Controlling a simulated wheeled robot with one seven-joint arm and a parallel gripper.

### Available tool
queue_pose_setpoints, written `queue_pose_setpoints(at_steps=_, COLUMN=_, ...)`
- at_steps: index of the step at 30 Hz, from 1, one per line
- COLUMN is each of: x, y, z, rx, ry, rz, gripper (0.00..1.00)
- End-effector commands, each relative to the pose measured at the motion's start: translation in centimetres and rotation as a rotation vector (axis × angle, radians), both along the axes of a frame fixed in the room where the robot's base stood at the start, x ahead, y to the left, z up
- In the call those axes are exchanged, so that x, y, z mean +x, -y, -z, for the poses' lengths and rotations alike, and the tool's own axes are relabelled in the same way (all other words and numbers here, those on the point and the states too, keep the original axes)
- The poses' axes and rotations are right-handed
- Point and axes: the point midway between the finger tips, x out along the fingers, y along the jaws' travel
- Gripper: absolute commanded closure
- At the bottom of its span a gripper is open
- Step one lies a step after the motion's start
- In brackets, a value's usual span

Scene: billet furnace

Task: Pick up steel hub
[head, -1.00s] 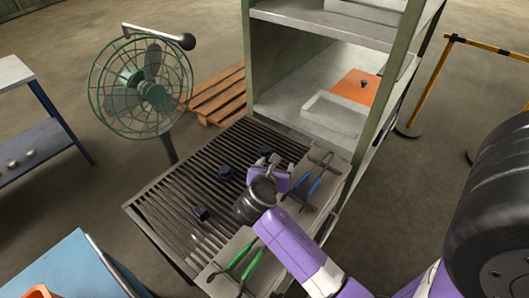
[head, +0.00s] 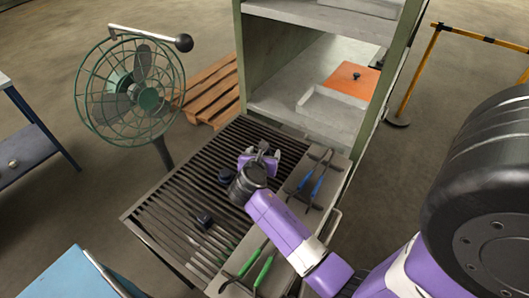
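Dark, squat hub-like pieces stand on the slatted grate (head: 160,217). One hub (head: 204,220) is near the grate's front middle, and another hub (head: 226,174) is just left of my wrist. My purple and grey gripper (head: 263,152) is over the far right part of the grate. A small dark shape shows at its fingertips, where the farthest hub stood. The wrist and gripper body hide most of it, so I cannot tell whether the fingers are open or closed on it.
Blue-handled tongs (head: 318,180) and green-handled tongs (head: 262,270) lie on the ledge right of the grate. A shelf unit (head: 290,95) with a grey tray (head: 330,108) and an orange plate (head: 352,86) rises behind. A green fan (head: 130,90) stands left.

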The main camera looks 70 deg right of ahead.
Motion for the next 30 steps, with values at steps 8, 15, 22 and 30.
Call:
queue_pose_setpoints(at_steps=8, x=0.3, y=2.0, z=1.1, rx=0.001, ry=0.000, rz=0.000, gripper=0.28)
queue_pose_setpoints(at_steps=15, x=0.3, y=2.0, z=1.1, rx=0.000, ry=0.000, rz=0.000, gripper=0.40)
queue_pose_setpoints(at_steps=22, x=0.3, y=2.0, z=1.1, rx=0.000, ry=0.000, rz=0.000, gripper=0.85)
queue_pose_setpoints(at_steps=30, x=0.4, y=2.0, z=1.0, rx=-0.002, ry=0.002, rz=0.000, gripper=1.00)
